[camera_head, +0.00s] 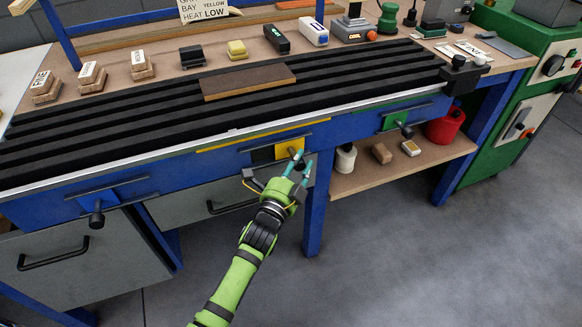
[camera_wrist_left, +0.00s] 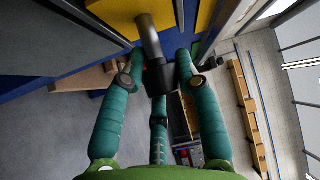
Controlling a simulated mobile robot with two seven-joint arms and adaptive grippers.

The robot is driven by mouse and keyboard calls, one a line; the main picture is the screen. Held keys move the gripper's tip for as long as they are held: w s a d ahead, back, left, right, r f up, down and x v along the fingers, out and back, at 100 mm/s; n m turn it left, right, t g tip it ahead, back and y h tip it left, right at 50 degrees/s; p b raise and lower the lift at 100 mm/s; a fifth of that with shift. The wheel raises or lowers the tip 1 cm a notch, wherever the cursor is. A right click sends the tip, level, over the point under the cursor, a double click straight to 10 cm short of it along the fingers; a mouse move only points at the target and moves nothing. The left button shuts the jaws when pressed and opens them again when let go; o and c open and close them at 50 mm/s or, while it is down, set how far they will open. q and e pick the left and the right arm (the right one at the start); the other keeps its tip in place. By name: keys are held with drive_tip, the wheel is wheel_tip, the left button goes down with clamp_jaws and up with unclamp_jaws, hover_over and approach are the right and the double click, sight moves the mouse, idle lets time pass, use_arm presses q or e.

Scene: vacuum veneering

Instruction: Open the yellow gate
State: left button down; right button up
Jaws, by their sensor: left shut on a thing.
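The yellow gate (camera_head: 289,148) is a small yellow plate between two dark rails on the blue front edge of the slotted bench. A dark patch (camera_head: 262,155) shows just left of the plate. A dark knob sticks out from the gate; its grey stem (camera_wrist_left: 148,38) shows in the left wrist view, in front of a yellow surface (camera_wrist_left: 178,14). My left gripper (camera_head: 299,165), with teal fingers, is at the gate from below and in front, shut on the knob. The fingers partly hide the knob. My right gripper is out of view.
A blue gate (camera_head: 103,196) is to the left and a green gate (camera_head: 396,120) to the right on the same edge. A blue leg (camera_head: 315,215) stands below. The lower shelf (camera_head: 362,188) holds a white bottle (camera_head: 345,159) and a red container (camera_head: 446,126). The floor in front is clear.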

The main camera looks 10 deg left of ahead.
use_arm(q)
drive_tip(key=c, duration=1)
unclamp_jaws()
drive_tip(key=shift+r, duration=0.3)
drive_tip(key=shift+o, duration=0.3)
drive_tip(key=shift+f, duration=0.1)
drive_tip(key=v, duration=1.2)
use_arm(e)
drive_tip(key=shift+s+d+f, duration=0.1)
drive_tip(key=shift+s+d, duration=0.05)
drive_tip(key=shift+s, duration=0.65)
